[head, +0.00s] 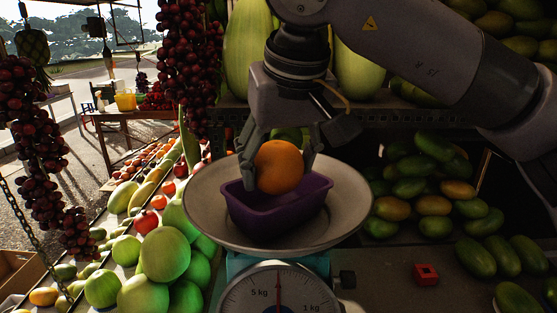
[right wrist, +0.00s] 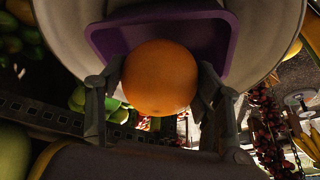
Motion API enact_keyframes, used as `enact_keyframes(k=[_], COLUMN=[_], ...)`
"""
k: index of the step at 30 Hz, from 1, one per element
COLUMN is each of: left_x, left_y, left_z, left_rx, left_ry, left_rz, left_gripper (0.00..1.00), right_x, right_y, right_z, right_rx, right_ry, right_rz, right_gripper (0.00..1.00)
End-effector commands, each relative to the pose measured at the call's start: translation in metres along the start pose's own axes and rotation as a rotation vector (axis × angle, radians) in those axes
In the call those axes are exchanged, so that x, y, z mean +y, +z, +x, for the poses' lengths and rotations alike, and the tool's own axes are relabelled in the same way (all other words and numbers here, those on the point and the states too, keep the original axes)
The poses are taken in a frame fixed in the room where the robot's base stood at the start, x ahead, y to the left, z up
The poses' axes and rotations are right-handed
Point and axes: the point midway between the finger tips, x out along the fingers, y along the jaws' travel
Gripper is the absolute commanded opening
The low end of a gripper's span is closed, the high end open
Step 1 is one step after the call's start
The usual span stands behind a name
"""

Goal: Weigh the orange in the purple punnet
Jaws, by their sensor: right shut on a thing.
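The orange (head: 279,167) is between the fingers of my right gripper (head: 277,158), which is shut on it. It is at the purple punnet (head: 275,219), over its far part; I cannot tell if it touches the punnet's bottom. The punnet sits on the round pan of the weighing scale (head: 345,222). The scale's dial (head: 280,292) shows below the pan, its red needle pointing up. In the right wrist view the orange (right wrist: 160,78) is between both fingers, with the punnet (right wrist: 222,38) beyond it. My left gripper is not in view.
Green round fruits (head: 165,254) lie close left of the scale. Mangoes (head: 425,180) are piled to the right. Red grapes (head: 190,60) hang at the left. A small red block (head: 426,274) lies on the counter right of the scale.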

Motion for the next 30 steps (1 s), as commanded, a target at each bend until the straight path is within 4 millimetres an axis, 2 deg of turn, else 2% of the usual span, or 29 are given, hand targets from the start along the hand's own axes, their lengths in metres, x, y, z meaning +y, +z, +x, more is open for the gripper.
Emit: enact_keyframes(k=[3, 4, 14, 30], left_x=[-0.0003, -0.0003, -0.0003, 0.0], left_y=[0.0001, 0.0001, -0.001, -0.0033], left_z=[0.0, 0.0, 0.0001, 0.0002], left_rx=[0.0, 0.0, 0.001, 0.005], left_ry=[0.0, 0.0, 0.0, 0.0], left_rz=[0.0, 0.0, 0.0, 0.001], left_gripper=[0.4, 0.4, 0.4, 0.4], right_x=[0.0001, 0.0001, 0.0001, 0.0], right_y=[-0.0002, -0.0002, -0.0002, 0.0001], right_z=[-0.0004, -0.0004, -0.0002, 0.0002], right_rx=[0.001, 0.001, 0.0, -0.001], right_ry=[0.0, 0.0, 0.0, 0.0], right_rz=[0.001, 0.001, 0.001, 0.0], right_gripper=[0.27, 0.61, 0.83, 0.84])
